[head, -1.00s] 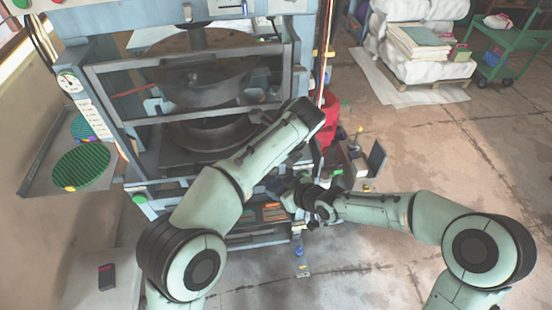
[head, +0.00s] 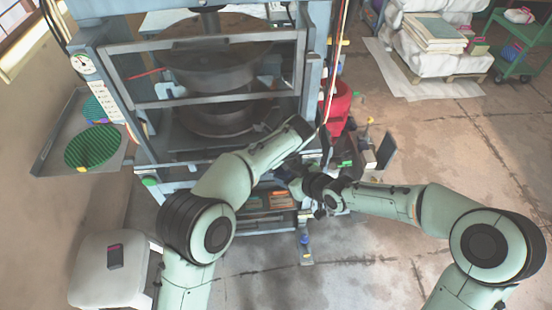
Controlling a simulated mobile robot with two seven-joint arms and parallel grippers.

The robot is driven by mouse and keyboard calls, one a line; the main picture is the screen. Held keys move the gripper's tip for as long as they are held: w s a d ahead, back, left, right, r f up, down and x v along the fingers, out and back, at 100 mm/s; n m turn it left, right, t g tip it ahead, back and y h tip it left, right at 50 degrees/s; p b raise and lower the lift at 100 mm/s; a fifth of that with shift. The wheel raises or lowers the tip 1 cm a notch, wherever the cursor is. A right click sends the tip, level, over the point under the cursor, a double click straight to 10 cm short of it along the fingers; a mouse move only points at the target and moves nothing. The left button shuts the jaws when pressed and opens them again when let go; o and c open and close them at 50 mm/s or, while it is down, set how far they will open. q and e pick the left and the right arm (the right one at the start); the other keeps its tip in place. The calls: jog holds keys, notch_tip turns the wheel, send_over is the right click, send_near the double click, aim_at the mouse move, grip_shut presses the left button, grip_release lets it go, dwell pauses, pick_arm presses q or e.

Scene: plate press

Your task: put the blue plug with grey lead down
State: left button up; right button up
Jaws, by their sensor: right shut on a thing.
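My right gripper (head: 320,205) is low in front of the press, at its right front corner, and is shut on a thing. The held blue plug with grey lead is too small and too covered by the dark fingers to make out clearly. My left arm reaches across the front of the press. Its gripper is hidden behind its own wrist and forearm.
The press (head: 205,95) fills the upper left, with a side tray (head: 55,150) holding green round pads. A white stool (head: 95,285) carries a small dark box (head: 116,256). A red container (head: 338,100) stands right of the press. Floor at right is open.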

pick_arm(q)
jog(key=c, duration=1.1)
grip_shut()
pick_arm(e)
jog(key=o, duration=1.1)
jog(key=shift+v, duration=3.75)
